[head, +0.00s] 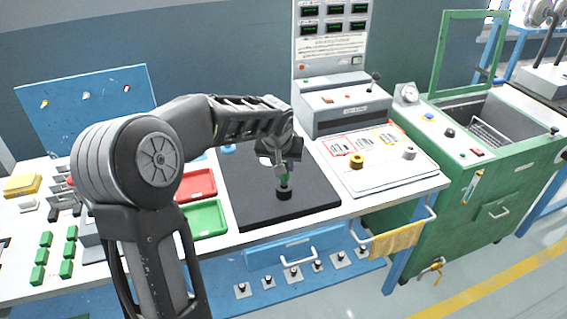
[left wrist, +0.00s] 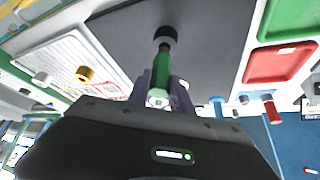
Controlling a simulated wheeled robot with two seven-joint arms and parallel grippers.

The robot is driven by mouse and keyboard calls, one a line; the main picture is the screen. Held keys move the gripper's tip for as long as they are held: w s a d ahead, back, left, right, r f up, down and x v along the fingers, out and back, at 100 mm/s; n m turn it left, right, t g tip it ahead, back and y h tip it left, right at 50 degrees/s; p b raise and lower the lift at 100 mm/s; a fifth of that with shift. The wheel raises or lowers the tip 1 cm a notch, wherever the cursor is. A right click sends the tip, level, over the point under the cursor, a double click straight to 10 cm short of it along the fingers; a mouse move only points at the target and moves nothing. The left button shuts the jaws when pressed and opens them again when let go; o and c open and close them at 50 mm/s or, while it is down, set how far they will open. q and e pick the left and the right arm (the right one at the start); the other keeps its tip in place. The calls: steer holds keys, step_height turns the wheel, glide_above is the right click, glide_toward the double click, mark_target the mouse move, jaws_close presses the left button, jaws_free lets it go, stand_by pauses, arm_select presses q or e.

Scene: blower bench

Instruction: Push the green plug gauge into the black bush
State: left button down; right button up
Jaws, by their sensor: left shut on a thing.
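The green plug gauge (head: 282,179) is upright between the fingers of my left gripper (head: 284,166), which is shut on it. In the left wrist view the gauge (left wrist: 162,65) runs from between the fingertips (left wrist: 162,88) toward the bush, with a pale end nearest the gripper. The black bush (head: 284,194) stands on the dark mat (head: 252,208), directly under the gauge. It also shows in the left wrist view (left wrist: 166,37). The gauge's lower end meets the bush's top; how deep it sits inside is hidden. My right gripper is not in view.
Left of the mat are a red tray (head: 198,184) and a green tray (head: 206,219). Right of it is a white board (head: 385,172) with a yellow ring (head: 356,161) and a pale knob (head: 409,153). A grey console (head: 335,108) stands behind. The mat around the bush is clear.

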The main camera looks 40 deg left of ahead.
arm_select(q)
steer(key=shift+f+b, duration=1.4)
steer(key=shift+f, duration=0.1)
stand_by(0.6)
steer(key=c, duration=1.1)
jaws_free()
steer(key=shift+o, duration=0.2)
steer(key=v, duration=0.8)
steer(key=shift+b, duration=0.3)
